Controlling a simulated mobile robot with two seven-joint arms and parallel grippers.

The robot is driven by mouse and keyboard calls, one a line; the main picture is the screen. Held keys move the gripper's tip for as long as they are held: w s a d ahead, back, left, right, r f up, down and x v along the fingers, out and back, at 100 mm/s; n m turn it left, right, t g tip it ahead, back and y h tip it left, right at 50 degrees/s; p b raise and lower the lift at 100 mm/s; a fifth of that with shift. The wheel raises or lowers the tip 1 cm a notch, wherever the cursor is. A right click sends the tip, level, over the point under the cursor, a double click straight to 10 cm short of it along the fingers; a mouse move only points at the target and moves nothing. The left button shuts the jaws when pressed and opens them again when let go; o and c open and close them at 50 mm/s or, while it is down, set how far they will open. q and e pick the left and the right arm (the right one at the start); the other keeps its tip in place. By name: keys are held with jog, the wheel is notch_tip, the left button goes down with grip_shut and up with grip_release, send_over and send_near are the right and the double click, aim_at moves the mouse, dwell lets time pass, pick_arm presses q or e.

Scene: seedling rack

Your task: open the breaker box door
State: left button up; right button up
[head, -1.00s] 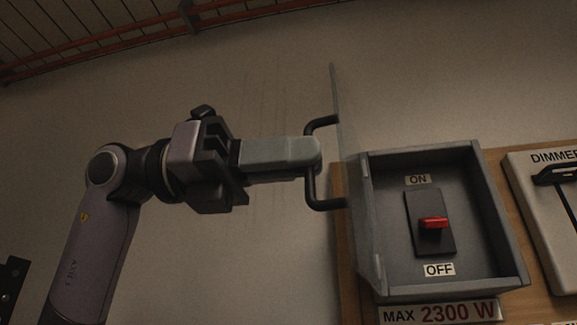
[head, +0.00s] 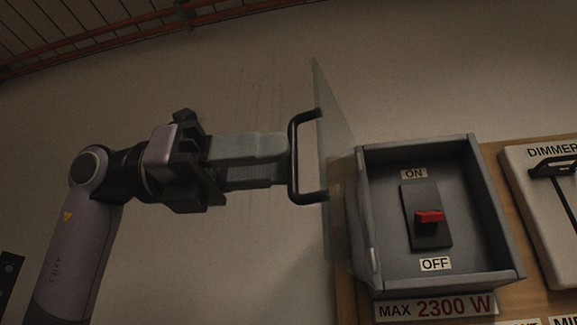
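The breaker box (head: 489,215) is on the wall at the right of the head view. Its clear door (head: 338,140) is swung out to the left and stands open, seen at a steep angle. The black D-shaped handle (head: 308,196) is on the door's left face. My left gripper (head: 286,159) is just left of the handle's bar, with its two fingers parted and the inner face of the lower one showing. Nothing shows held between them. Whether the fingertips touch the bar is hard to tell. My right gripper is not in view.
Inside the box is a black switch with a red lever (head: 430,216) between ON and OFF labels. A MAX 2300 W sign (head: 437,307) is below. A dimmer panel (head: 541,215) is at the right on the wooden board. The wall left of the door is bare.

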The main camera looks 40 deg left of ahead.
pick_arm(q)
jog(key=v, duration=0.4)
jog(key=shift+s+a, duration=0.1)
jog(key=shift+a, duration=0.15)
jog(key=shift+d, duration=0.1)
dwell(0.3)
